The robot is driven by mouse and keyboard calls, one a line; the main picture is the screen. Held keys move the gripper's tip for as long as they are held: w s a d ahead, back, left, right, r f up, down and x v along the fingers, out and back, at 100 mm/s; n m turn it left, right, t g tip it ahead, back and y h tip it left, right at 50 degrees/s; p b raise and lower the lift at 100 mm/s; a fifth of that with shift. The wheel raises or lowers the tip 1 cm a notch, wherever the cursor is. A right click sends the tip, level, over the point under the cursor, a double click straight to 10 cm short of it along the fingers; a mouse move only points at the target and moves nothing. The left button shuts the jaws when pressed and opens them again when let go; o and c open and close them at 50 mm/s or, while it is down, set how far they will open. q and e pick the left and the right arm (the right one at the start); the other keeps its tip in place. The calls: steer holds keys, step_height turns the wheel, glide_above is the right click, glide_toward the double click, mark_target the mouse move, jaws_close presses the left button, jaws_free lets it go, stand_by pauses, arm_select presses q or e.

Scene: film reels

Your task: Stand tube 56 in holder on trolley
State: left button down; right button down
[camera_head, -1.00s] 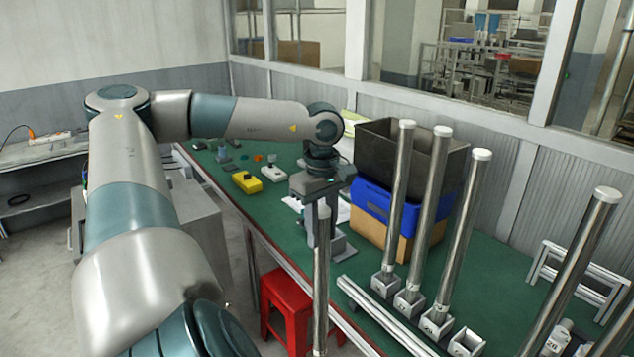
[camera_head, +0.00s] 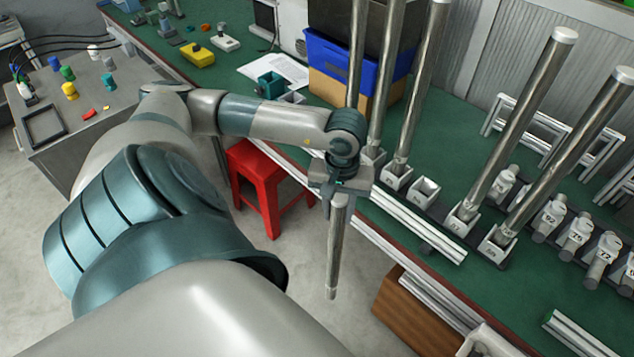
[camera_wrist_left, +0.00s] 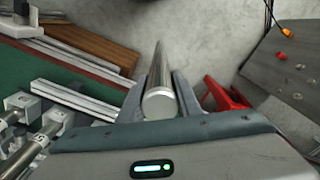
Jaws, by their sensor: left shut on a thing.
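My left gripper (camera_head: 342,188) is shut on a metal tube (camera_head: 334,255). The tube hangs down, slightly tilted, over the floor just off the bench's front edge. In the left wrist view, the tube (camera_wrist_left: 161,88) sits between the two fingers (camera_wrist_left: 158,105), its pale end cap towards me. I cannot read a number on it. A grey trolley-like unit (camera_head: 75,140) stands at the left, with a dark square frame (camera_head: 41,127) on top; I cannot tell whether that is the holder. My right gripper is not in view.
Several tubes stand in numbered holders on the green bench (camera_head: 470,150), with one empty holder (camera_head: 425,191) among them. A red stool (camera_head: 262,180) stands on the floor left of the held tube. Pale rails (camera_head: 415,226) lie along the bench edge.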

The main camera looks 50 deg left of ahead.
arm_select(q)
steer(key=w+d+f+m, duration=0.1)
steer(key=d+m, duration=0.3)
steer(key=d, duration=0.4)
steer(key=w+d+f+m, duration=0.1)
steer(key=d+m, duration=0.3)
steer(key=d, duration=0.5)
steer(key=shift+f, duration=0.3)
steer(key=shift+d+r, duration=0.1)
